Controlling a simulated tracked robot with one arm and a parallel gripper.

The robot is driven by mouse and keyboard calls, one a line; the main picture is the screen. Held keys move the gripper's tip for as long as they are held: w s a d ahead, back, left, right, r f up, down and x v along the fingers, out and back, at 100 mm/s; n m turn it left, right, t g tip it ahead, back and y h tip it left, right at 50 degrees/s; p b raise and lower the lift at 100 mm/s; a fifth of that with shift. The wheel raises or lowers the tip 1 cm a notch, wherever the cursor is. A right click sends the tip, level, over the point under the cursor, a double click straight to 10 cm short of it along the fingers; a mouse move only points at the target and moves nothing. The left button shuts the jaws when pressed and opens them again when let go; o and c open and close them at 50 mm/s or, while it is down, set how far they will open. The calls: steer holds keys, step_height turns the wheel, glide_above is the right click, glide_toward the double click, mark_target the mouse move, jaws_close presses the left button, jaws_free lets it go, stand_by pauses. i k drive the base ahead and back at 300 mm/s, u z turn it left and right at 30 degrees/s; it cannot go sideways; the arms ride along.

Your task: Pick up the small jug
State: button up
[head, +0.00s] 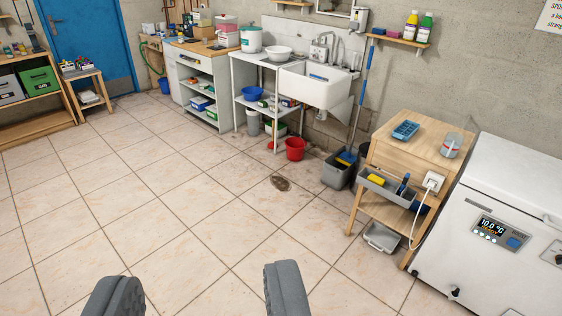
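A small clear, greyish vessel, which looks like the small jug (451,146), stands upright on the right part of the wooden stand's top (408,151). Its handle is too small to make out. My gripper (200,278) shows at the bottom of the view, its two dark grey fingers wide apart with only tiled floor seen between them. It is empty and well to the left of and nearer than the stand.
A blue tray (405,130) lies beside the jug. A white chest freezer (511,220) stands right of the stand. A grey bin (337,170), red bucket (295,149) and white sink (317,86) are behind. A drain (280,183) marks otherwise open floor.

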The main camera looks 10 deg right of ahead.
mark_target(453, 142)
steer(key=z, duration=0.1)
steer(key=i, duration=1.7)
steer(key=z, duration=0.7)
steer(key=i, duration=1.45)
steer(key=z, duration=0.75)
steer(key=i, duration=0.85)
steer(key=z, duration=0.25)
